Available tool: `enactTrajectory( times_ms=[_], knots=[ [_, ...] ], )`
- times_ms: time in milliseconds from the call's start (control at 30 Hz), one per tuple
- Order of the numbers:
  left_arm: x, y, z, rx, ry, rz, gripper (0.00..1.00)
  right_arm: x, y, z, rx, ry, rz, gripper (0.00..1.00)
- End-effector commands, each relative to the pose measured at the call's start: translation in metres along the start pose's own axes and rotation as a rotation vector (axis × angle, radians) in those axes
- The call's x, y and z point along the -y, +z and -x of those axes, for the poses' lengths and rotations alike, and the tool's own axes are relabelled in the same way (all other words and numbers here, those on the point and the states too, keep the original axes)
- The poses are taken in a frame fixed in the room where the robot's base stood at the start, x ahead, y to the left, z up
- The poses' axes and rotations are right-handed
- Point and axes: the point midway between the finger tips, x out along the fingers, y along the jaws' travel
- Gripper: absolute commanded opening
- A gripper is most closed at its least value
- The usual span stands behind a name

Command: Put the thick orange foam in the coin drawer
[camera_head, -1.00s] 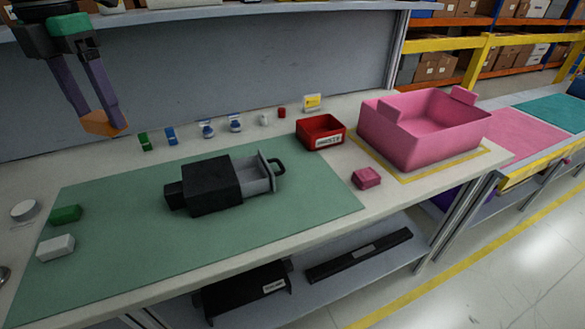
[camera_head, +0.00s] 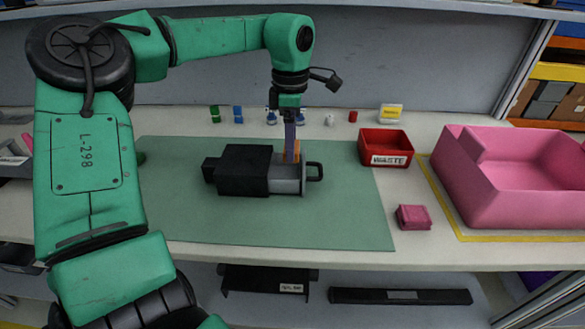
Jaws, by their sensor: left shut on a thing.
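The thick orange foam (camera_head: 292,150) is between the fingers of my left gripper (camera_head: 291,146), which is shut on it. The gripper points down over the open coin drawer (camera_head: 287,180), a grey tray with a black handle that sticks out to the right of the black dashboard module (camera_head: 242,170). The foam is at the drawer's far side; I cannot tell whether it is inside the drawer or just above it. The fingers hide part of the foam. My right gripper is not in view.
The module stands on a green mat (camera_head: 340,225). A red waste bin (camera_head: 385,147) and a pink block (camera_head: 413,217) are to the right, with a large pink crate (camera_head: 480,200) beyond. Small bottles stand along the back. The mat in front of the module is clear.

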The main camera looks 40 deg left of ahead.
Motion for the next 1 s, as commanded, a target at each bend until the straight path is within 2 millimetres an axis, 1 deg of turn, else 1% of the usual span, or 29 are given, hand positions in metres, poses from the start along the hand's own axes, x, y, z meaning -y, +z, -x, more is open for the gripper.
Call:
enactTrajectory(
  times_ms=[33, 167, 300, 333, 400, 600, 700, 733, 767, 1000],
  knots=[
    [0.001, 0.0, -0.012, 0.0, -0.003, -0.001, 0.22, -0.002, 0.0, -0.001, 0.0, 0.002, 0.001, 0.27],
    [0.0, -0.001, -0.031, -0.002, -0.002, 0.001, 0.22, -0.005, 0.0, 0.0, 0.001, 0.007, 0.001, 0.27],
    [0.001, -0.001, -0.059, -0.002, -0.003, 0.001, 0.22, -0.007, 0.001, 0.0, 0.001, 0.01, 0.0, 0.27],
    [0.0, 0.0, -0.063, -0.001, -0.002, 0.001, 0.22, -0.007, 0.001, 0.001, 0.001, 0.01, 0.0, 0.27],
    [0.0, 0.0, -0.068, -0.001, -0.001, 0.001, 0.22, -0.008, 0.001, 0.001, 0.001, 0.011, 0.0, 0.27],
    [0.0, 0.0, -0.068, -0.001, 0.001, 0.001, 0.22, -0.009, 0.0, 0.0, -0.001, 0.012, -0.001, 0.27],
    [0.0, 0.0, -0.072, -0.001, 0.001, 0.001, 0.22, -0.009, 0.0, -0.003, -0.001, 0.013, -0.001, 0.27],
    [0.0, 0.0, -0.072, 0.0, 0.001, 0.001, 0.77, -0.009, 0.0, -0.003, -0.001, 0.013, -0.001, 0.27],
    [0.0, 0.0, -0.071, 0.0, 0.001, 0.001, 0.86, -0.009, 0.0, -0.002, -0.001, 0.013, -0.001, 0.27],
    [0.0, 0.0, -0.07, -0.001, 0.001, 0.001, 0.86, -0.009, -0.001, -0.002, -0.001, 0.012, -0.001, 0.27]
  ],
)
